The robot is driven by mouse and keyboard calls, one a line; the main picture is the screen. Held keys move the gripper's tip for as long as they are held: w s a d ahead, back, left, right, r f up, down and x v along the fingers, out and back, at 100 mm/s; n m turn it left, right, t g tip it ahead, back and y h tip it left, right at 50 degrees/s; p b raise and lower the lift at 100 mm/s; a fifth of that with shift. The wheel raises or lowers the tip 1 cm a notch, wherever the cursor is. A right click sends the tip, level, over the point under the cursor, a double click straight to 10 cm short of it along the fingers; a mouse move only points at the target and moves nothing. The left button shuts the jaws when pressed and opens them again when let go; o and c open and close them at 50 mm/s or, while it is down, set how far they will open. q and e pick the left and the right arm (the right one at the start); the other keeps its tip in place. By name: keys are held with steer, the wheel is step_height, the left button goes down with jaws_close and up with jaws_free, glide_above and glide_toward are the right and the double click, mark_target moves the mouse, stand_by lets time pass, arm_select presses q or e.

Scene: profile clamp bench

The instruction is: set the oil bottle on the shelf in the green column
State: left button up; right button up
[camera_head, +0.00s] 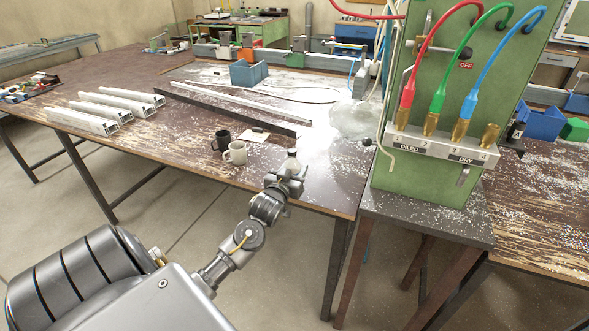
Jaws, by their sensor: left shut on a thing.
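My left gripper (287,182) is shut on a pale bottle (292,160), which looks like the oil bottle. Its light top shows above the fingers, and its lower part is hidden by the gripper. The gripper is at the front edge of the brown bench, just right of the mugs. The green column (400,185) stands to the right of the gripper, apart from it. A pale ledge (440,147) marked OILED and DRY crosses its front, with red, green and blue hoses ending in brass nozzles above it. My right gripper is not in view.
A dark mug (221,141) and a cream mug (236,154) stand close left of the gripper. Pale profiles (82,119) lie at the bench's left. A blue box (249,73) stands at the back. Shavings litter the bench between gripper and column.

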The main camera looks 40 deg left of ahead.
arm_select(q)
steer(key=o, duration=1)
steer(key=shift+o, duration=0.2)
steer(key=v, duration=1.2)
steer(key=shift+b, duration=0.45)
steer(key=shift+r, duration=0.1)
